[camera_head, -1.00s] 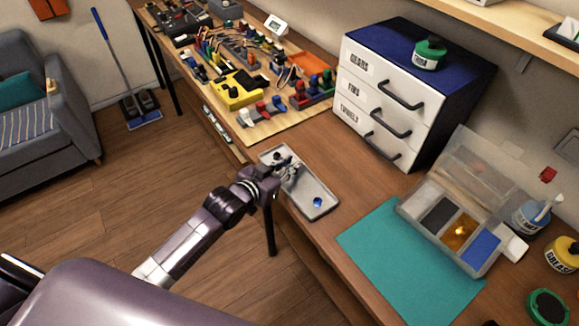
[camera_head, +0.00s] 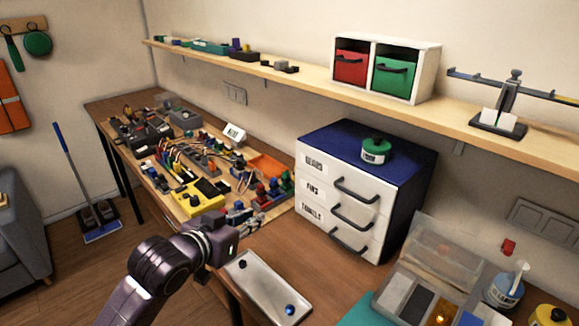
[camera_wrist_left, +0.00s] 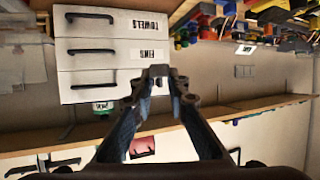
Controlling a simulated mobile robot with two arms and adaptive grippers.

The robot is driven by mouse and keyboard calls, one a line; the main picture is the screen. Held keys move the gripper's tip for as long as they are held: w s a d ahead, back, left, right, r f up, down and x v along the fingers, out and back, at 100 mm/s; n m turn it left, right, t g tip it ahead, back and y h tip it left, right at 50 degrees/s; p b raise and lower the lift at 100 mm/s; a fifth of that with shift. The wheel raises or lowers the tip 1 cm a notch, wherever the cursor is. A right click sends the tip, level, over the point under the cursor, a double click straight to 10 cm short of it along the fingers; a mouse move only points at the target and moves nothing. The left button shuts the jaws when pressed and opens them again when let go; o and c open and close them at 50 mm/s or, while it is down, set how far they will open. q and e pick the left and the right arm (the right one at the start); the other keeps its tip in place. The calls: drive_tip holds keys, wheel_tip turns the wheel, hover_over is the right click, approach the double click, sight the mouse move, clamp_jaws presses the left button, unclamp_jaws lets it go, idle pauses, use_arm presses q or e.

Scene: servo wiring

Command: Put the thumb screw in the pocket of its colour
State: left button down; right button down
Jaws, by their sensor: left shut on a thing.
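My left gripper (camera_head: 232,236) is raised above the near edge of the bench, left of the drawer unit. In the left wrist view its fingers (camera_wrist_left: 160,76) meet at the tips on a small greyish thing, seemingly the thumb screw; its true colour is hard to tell. The grey metal tray (camera_head: 268,287) below holds a blue piece (camera_head: 290,310) and a small dark piece (camera_head: 243,264). The sorting box (camera_head: 378,283) at lower right has its clear lid up. Its pockets look pale, dark (camera_head: 419,303), amber (camera_head: 441,312) and blue (camera_head: 476,319). My right gripper is not in view.
The drawer unit (camera_head: 325,228) stands between the gripper and the box, with a green-capped jar (camera_head: 376,150) on top. The wiring board (camera_head: 270,220) with crowded parts lies behind the gripper. A shelf (camera_head: 300,83) runs above. Bottles (camera_head: 504,287) stand right of the box.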

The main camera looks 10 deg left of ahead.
use_arm(q)
drive_tip(key=s+a+f+m+g+h, duration=0.1)
drive_tip(key=s+m+g+h, duration=0.4)
drive_tip(key=s, duration=1.3)
drive_tip(key=m+h, duration=0.2)
drive_tip(key=shift+a+f+m, duration=0.25)
drive_tip(key=shift+a+m, duration=0.05)
drive_tip(key=shift+a, duration=0.1)
drive_tip(key=shift+d, duration=0.1)
